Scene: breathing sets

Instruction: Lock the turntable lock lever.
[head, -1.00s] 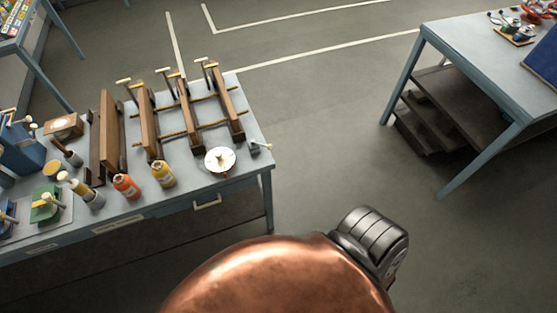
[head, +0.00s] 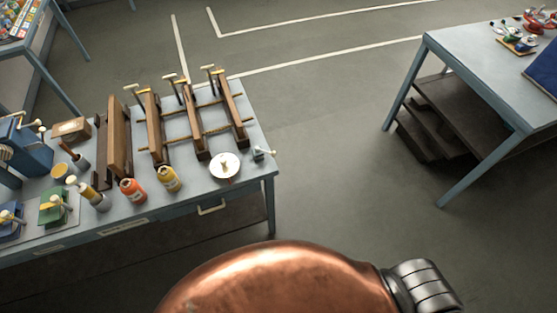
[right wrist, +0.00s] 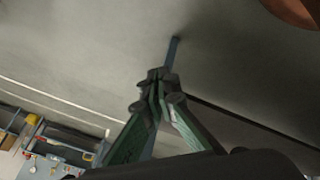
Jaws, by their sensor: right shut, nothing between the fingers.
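The turntable (head: 224,167) is a round white disc with a small tan piece at its middle, near the right end of the blue-grey workbench (head: 189,207) in the head view. A small grey fitting with a pale-tipped rod (head: 263,154) sits just right of it. It may be the lock lever, but it is too small to tell its position. My right gripper (right wrist: 160,78) shows in the right wrist view with its fingers together and empty, over floor and apart from the turntable. My left gripper is in neither view.
Orange (head: 132,190) and yellow (head: 169,179) bottles stand left of the turntable. Wooden clamp frames (head: 195,125) stand behind it. Another table (head: 470,60) with dark steps (head: 445,115) beneath is at the right. Open floor lies between the tables.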

